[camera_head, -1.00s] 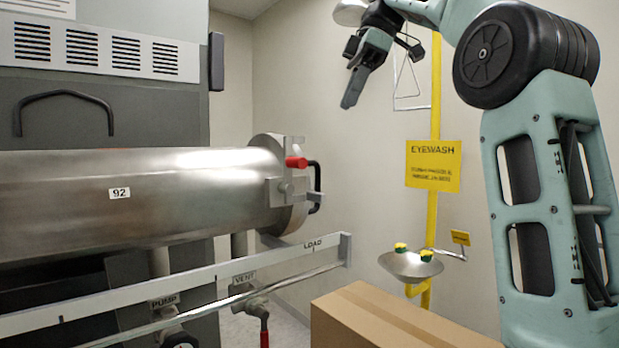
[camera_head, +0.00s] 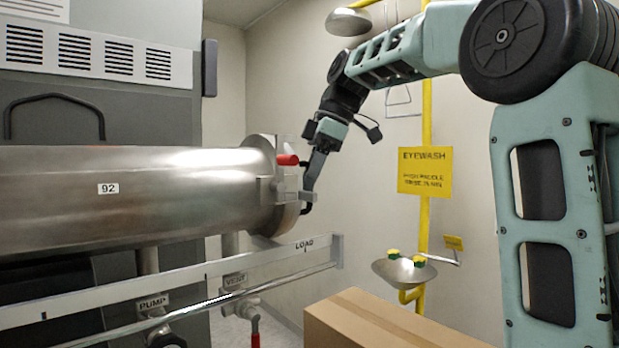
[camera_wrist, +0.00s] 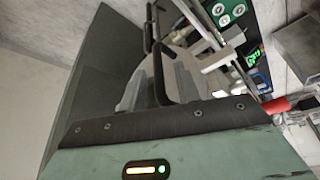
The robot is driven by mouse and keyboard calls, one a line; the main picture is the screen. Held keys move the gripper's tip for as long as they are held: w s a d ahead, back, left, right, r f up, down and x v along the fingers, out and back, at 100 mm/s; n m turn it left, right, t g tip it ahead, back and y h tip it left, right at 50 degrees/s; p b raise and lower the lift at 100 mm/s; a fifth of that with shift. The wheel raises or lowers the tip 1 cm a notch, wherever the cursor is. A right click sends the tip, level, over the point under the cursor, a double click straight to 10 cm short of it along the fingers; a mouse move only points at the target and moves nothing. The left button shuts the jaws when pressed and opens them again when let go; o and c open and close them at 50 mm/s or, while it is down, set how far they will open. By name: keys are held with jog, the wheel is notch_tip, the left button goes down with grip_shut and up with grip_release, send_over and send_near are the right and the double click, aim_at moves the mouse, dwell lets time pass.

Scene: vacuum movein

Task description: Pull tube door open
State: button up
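The steel tube (camera_head: 190,195) lies level at left, and its round door (camera_head: 288,218) closes its right end. A red-tipped latch (camera_head: 287,160) sticks out at the door's top; the red tip also shows in the wrist view (camera_wrist: 276,105). The black door handle (camera_head: 307,209) is mostly hidden behind my gripper (camera_head: 308,188) in the head view. In the wrist view the black handle bar (camera_wrist: 157,62) runs between the two grey fingers of my gripper (camera_wrist: 156,78). The fingers stand apart; contact with the bar cannot be told.
A pale rail (camera_head: 170,285) marked LOAD runs below the tube. A vent valve (camera_head: 248,303) with a red lever sits under it. A cardboard box (camera_head: 375,322) stands in front at right. An eyewash bowl (camera_head: 405,271) and yellow pipe (camera_head: 424,215) stand behind.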

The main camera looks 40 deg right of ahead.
jog(key=shift+a+f, duration=0.1)
jog(key=shift+f, duration=0.15)
grip_shut()
jog(key=shift+w, duration=0.1)
